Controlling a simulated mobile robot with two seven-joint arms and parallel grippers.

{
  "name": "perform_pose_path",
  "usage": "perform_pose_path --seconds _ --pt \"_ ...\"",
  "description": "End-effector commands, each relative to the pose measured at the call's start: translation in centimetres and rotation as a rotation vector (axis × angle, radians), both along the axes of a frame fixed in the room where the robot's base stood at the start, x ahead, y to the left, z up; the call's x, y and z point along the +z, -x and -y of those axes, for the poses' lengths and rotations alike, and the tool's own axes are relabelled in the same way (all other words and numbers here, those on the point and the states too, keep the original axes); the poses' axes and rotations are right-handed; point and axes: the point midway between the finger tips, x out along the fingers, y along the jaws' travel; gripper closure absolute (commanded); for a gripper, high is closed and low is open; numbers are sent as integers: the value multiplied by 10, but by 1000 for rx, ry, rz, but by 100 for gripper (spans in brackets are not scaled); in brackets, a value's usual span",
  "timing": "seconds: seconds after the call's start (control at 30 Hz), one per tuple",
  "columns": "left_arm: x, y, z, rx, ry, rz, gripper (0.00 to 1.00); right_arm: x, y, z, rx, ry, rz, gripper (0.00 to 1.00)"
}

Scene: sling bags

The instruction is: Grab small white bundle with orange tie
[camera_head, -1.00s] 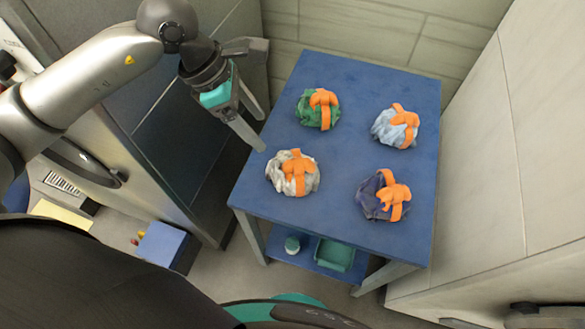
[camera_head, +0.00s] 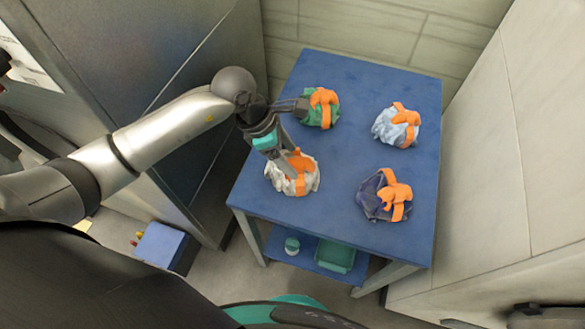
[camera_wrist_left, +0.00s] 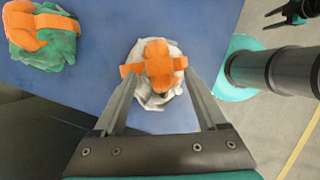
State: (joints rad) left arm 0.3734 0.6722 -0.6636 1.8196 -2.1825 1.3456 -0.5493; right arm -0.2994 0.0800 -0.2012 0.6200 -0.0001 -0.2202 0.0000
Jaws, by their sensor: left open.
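The small white bundle with an orange tie (camera_head: 308,183) sits on the blue table at its front left. In the left wrist view the white bundle (camera_wrist_left: 158,97) lies ahead of and between the two fingers. My left gripper (camera_head: 286,168) is open just above the bundle and hides part of it. In the left wrist view my left gripper (camera_wrist_left: 160,88) has its fingers spread on either side of the bundle. I cannot tell whether they touch it.
The blue table (camera_head: 335,205) also holds a green bundle (camera_head: 322,108), a light blue bundle (camera_head: 396,127) and a dark blue bundle (camera_head: 384,197), all with orange ties. The green one is close to my left gripper. A wall (camera_head: 520,120) stands close on the right.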

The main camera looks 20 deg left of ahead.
Motion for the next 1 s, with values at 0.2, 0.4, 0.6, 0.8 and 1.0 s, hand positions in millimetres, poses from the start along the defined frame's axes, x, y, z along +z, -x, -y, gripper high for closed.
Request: perform_pose_path --seconds 0.2,0.4,0.6,0.8,1.0 --pt "-8 -1 2 -1 -1 1 25 -1 0 0 -1 0 0 50" --pt "-7 -1 2 -1 -1 1 35 -1 0 0 -1 0 0 50" --pt "-7 -1 2 -1 -1 1 58 -1 0 0 -2 0 0 50" --pt "-7 -1 2 -1 -1 1 80 -1 0 0 -2 0 0 50" --pt "-7 -1 2 -1 -1 1 100 -1 0 0 -2 0 -1 50"
